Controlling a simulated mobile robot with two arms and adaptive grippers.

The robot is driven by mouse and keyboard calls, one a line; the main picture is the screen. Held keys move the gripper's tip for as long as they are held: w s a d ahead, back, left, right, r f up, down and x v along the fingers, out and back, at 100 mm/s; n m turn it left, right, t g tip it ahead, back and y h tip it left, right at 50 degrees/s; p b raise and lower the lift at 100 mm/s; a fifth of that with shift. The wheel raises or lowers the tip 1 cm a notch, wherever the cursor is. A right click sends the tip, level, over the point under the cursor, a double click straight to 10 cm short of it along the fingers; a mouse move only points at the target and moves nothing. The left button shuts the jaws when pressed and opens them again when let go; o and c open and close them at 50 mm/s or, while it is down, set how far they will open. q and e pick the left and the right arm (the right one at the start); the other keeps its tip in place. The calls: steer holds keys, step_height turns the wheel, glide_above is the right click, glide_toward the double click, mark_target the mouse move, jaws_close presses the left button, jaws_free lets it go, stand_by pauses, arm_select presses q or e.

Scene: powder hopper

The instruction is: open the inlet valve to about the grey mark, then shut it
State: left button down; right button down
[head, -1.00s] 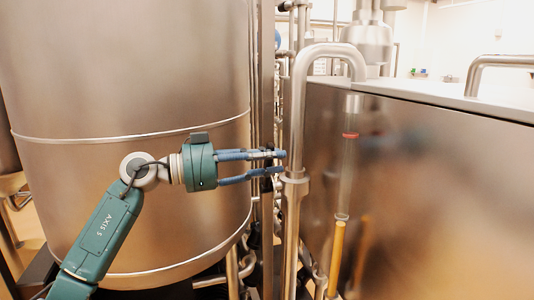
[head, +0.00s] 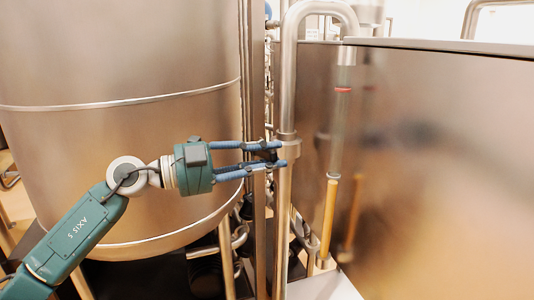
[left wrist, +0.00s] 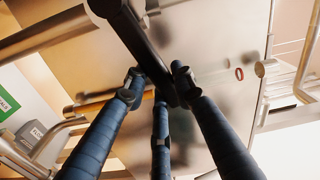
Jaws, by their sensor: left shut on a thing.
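The inlet valve's dark lever (left wrist: 147,48) runs between my fingers in the left wrist view. My left gripper (head: 277,154), with blue fingers, is shut on it beside the upright steel pipe. The fingers also show in the left wrist view (left wrist: 155,88). In the head view only a small dark part of the lever (head: 266,156) shows between the fingers; the valve body is mostly hidden. A clear sight tube (head: 339,130) holds a yellow column (head: 328,215), its top just under a grey ring (head: 334,177). A red ring (head: 343,90) sits higher. My right gripper is out of view.
A large steel vessel (head: 120,60) stands at the left, close behind my left arm. The upright steel pipe (head: 286,100) and a steel cabinet (head: 440,170) bound the right. Lower pipes (head: 228,255) run beneath the gripper.

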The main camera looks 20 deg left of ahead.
arm_select(q)
steer(key=shift+s+d+f+m+b, duration=0.1)
steer(key=shift+d+f+m+b, duration=0.05)
steer(key=shift+f+m+b, duration=1.85)
steer(key=shift+f+m+p, duration=0.3)
steer(key=shift+p, duration=0.05)
steer(key=c, duration=1.5)
jaws_free()
steer(key=shift+o, duration=0.6)
steer(key=shift+r, duration=0.1)
steer(key=shift+r, duration=0.15)
steer(key=v, duration=1.2)
